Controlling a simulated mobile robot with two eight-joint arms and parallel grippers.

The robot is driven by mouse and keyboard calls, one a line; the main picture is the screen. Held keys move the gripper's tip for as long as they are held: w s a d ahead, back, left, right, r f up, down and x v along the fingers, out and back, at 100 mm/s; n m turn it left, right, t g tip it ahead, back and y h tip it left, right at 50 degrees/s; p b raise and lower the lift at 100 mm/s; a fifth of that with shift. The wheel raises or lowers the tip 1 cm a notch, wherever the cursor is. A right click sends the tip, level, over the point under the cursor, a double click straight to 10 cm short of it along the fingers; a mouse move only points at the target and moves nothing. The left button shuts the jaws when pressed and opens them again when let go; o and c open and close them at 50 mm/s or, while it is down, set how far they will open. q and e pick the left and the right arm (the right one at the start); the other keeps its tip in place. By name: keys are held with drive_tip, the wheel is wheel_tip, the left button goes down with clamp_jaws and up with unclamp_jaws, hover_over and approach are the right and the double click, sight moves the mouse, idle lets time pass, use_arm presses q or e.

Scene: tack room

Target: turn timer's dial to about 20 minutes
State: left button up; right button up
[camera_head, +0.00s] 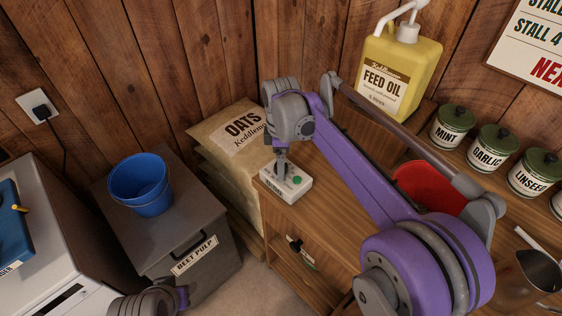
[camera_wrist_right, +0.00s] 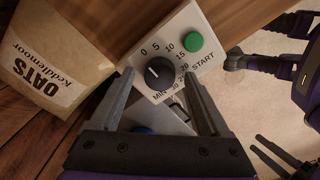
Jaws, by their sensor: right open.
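The timer is a small white box (camera_head: 297,187) on the wooden cabinet top, left of my arm. In the right wrist view its face (camera_wrist_right: 196,22) shows a black round dial (camera_wrist_right: 158,72), minute numbers around it and a green START button (camera_wrist_right: 193,41). I cannot clearly read where the dial points. My right gripper (camera_head: 281,170) is over the timer. In the wrist view its open fingers (camera_wrist_right: 159,74) stand on either side of the dial, with gaps visible. My left gripper (camera_wrist_right: 272,153) shows at the lower right of the wrist view, its fingers apart and empty.
A stack of OATS sacks (camera_head: 228,135) stands left of the cabinet. A yellow feed oil jug (camera_head: 398,70), a red container (camera_head: 428,185) and labelled tins (camera_head: 452,127) are behind and right. A blue bucket (camera_head: 140,183) sits on the grey beet pulp bin (camera_head: 190,225).

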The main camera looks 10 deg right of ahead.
clamp_jaws()
idle(0.4)
drive_tip(key=shift+m, duration=0.5)
drive_tip(key=m+p, duration=0.1)
drive_tip(key=m, duration=0.3)
drive_tip(key=shift+m, duration=0.3)
drive_tip(key=m+p, duration=0.1)
drive_tip(key=m, duration=0.5)
drive_tip(key=shift+p, duration=0.3)
drive_tip(key=m, duration=0.6)
drive_tip(key=shift+m+p, duration=0.35)
drive_tip(key=shift+m, duration=0.05)
drive_tip(key=m, duration=0.5)
drive_tip(key=shift+m, duration=0.4)
